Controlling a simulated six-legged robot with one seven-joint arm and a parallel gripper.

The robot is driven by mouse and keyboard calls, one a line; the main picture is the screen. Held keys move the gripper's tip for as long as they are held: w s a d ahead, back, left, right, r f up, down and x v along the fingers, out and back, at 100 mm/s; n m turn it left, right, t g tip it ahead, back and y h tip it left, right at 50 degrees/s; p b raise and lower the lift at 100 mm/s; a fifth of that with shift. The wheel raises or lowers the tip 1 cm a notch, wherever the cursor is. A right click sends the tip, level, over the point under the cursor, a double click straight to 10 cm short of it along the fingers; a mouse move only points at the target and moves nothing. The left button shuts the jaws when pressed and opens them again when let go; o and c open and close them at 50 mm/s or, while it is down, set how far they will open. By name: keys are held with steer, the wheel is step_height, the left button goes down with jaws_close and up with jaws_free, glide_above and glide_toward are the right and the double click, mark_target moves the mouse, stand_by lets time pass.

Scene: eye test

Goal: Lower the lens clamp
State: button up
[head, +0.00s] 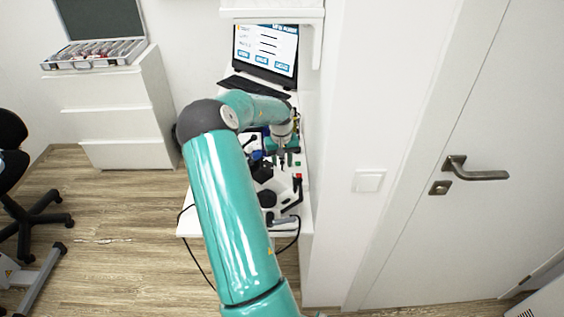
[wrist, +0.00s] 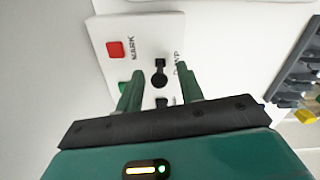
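A white panel (wrist: 110,60) carries a short black lever with a round end (wrist: 159,78), beside a label partly hidden by a finger, its last letters seeming to read "MP". My gripper (wrist: 158,70) is open, one green finger on each side of the lever, with a visible gap to both. Nothing is held. A dark part lower on the panel is mostly hidden by my gripper. In the head view my gripper (head: 282,158) points down over the white desk, and the lever cannot be made out there.
A red square button (wrist: 115,49) labelled "MARK" and a green part (wrist: 122,87) are on the panel. A dark keyboard-like object (wrist: 297,75) lies at the right. In the head view, a laptop (head: 266,50) stands behind, a wall and door (head: 450,120) on the right.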

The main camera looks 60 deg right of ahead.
steer(key=shift+c, duration=0.2)
jaws_close()
steer(key=shift+a, duration=0.1)
steer(key=shift+s+a+t+h, duration=0.15)
steer(key=shift+a+t+h, duration=0.15)
steer(key=shift+h, duration=0.4)
steer(key=shift+o, duration=0.2)
jaws_free()
